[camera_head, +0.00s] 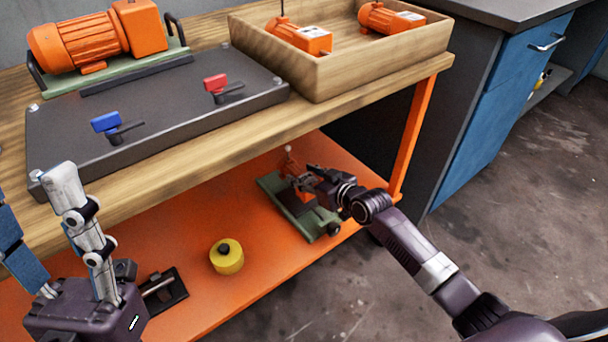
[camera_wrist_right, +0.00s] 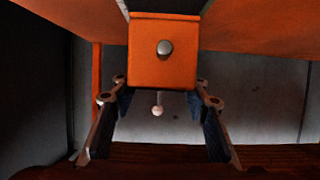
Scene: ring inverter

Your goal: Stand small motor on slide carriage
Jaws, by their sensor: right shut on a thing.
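The green slide carriage (camera_head: 318,222) sits on the orange lower shelf. My right gripper (camera_head: 310,178) reaches in over it from the right and is shut on the small orange motor (camera_head: 291,167). In the right wrist view the motor's orange end face (camera_wrist_right: 163,75), with a round metal stub, lies between the two fingers (camera_wrist_right: 162,98). The motor is over the carriage; I cannot tell whether it touches it, as my gripper partly hides it. My left gripper (camera_head: 32,205) is at the lower left, fingers up and apart, empty, partly out of frame.
A yellow round piece (camera_head: 228,262) and a dark clamp-like part (camera_head: 165,290) lie on the shelf (camera_head: 200,225). The wooden bench top (camera_head: 190,150) overhangs it, with an orange post (camera_head: 412,125) right. Above are a black switch panel (camera_head: 165,112), a large motor (camera_head: 85,42) and a wooden tray (camera_head: 365,68).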

